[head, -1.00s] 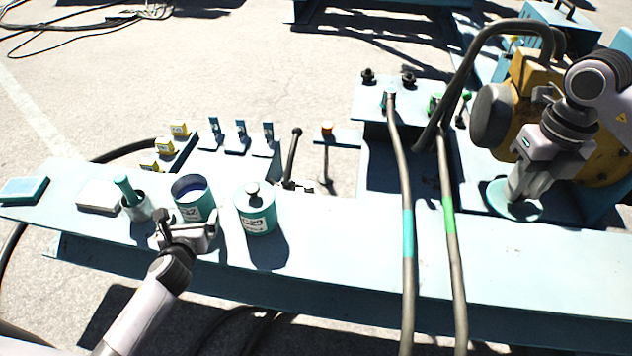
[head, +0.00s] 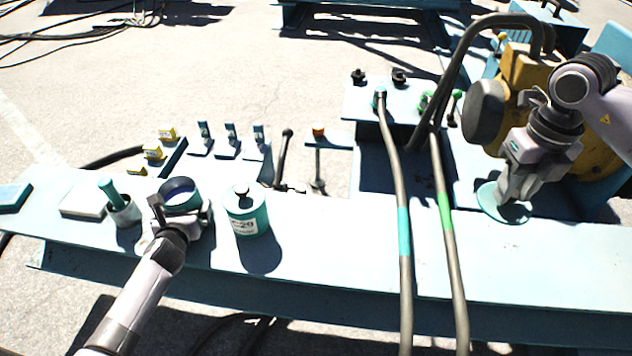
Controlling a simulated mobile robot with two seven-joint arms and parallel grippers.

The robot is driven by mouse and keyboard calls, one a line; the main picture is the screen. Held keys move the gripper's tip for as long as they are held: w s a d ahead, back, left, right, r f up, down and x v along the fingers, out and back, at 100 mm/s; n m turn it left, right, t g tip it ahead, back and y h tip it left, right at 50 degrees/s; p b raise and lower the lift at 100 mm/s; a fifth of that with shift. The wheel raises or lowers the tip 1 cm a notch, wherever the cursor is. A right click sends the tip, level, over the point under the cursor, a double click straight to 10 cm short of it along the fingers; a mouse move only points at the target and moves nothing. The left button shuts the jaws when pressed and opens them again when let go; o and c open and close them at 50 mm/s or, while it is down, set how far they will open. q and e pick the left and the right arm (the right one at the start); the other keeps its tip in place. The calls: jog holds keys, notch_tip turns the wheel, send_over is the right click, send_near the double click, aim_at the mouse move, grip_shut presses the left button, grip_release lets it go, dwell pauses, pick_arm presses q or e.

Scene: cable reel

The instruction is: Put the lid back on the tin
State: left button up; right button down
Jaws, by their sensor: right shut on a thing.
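The open tin (head: 181,184), teal with a dark blue inside, stands without a lid on the pale blue beam at the left. My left gripper (head: 181,208) is at the near side of the tin, one finger to each side of it. The fingers look spread, and whether they touch the tin is hard to see. My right gripper (head: 504,200) is shut on a flat round teal lid (head: 487,200), over the right part of the beam. The gripper hides part of the lid.
A closed teal tin (head: 247,222) with a black knob stands just right of the open tin. A cup with a teal-handled tool (head: 122,208) and a white pad (head: 84,203) are left. Two hoses (head: 402,270) cross the beam between my grippers.

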dwell(0.3)
pick_arm(q)
jog(key=c, duration=1)
jog(key=shift+w+r, duration=0.1)
jog(key=shift+r, duration=0.15)
pick_arm(e)
jog(key=shift+r, duration=0.15)
pick_arm(q)
jog(key=shift+r+p, duration=0.9)
jog(key=shift+r, duration=0.2)
pick_arm(e)
jog(key=shift+r, duration=0.75)
pick_arm(q)
jog(key=shift+r+p, duration=4.5)
jog(key=shift+r, duration=4.2)
pick_arm(e)
notch_tip(320, 180, up, 9)
